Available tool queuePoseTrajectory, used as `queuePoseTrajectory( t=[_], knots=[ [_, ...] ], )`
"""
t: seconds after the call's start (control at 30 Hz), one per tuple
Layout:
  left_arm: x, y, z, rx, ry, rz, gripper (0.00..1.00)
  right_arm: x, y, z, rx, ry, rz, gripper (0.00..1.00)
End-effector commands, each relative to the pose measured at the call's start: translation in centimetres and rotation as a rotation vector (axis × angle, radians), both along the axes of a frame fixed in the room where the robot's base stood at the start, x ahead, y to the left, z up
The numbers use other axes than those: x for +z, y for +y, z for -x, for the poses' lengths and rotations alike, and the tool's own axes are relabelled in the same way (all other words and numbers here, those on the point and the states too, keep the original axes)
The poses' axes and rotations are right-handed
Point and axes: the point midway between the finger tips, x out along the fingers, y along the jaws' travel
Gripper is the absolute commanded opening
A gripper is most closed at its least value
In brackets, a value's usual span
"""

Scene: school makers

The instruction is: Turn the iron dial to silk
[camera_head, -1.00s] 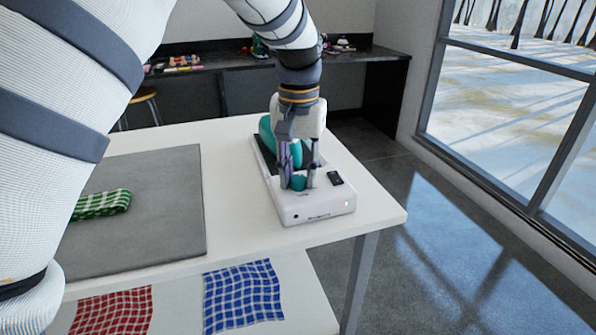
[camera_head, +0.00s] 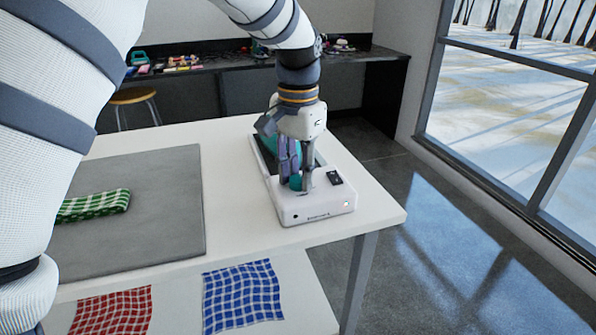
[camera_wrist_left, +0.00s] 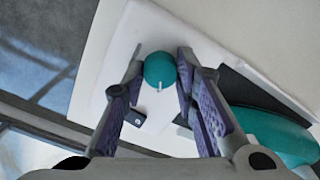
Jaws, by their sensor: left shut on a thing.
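The teal round dial (camera_head: 296,183) sits on the front of the white iron station (camera_head: 318,209). My left gripper (camera_head: 298,180) points down at it, shut on the dial, with a finger on either side. In the left wrist view the dial (camera_wrist_left: 160,69) lies between the two fingertips, and a short white pointer mark shows on its edge. No setting labels are readable, so I cannot tell the setting. The teal iron (camera_wrist_left: 272,134) rests on the station's dark plate behind the dial, mostly hidden by my gripper in the head view. My right gripper is not in view.
A black switch (camera_head: 334,178) sits right of the dial, and a small light glows at the station's front corner. A grey mat (camera_head: 160,215) with a folded green checked cloth (camera_head: 95,206) lies left. Red (camera_head: 112,311) and blue (camera_head: 242,295) checked cloths lie on the lower shelf.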

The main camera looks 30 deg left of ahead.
Motion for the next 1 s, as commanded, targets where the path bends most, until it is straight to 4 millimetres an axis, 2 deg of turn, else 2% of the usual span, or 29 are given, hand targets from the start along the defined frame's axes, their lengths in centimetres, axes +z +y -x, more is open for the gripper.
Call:
queuePoseTrajectory(
  t=[0.3,0.33,0.4,0.67,0.77,0.87,1.0],
  knots=[
    [-0.1,0.1,0.0,0.001,0.002,0.0,0.0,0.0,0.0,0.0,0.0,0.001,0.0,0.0],
    [-0.1,0.1,0.0,0.001,0.002,0.0,0.33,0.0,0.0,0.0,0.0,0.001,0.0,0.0],
    [-0.1,0.0,0.0,0.001,0.002,0.0,0.48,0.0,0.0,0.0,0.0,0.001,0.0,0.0],
    [0.0,0.0,0.0,0.001,0.001,0.0,0.48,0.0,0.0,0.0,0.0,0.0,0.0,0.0],
    [0.7,0.0,-0.1,0.001,-0.002,-0.001,0.48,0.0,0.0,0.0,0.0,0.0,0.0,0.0],
    [2.8,0.0,-0.1,0.001,-0.005,0.0,0.48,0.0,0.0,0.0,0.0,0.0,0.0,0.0],
    [6.8,0.0,-0.1,0.001,-0.005,0.0,0.48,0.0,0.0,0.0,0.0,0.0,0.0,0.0]
  ],
)
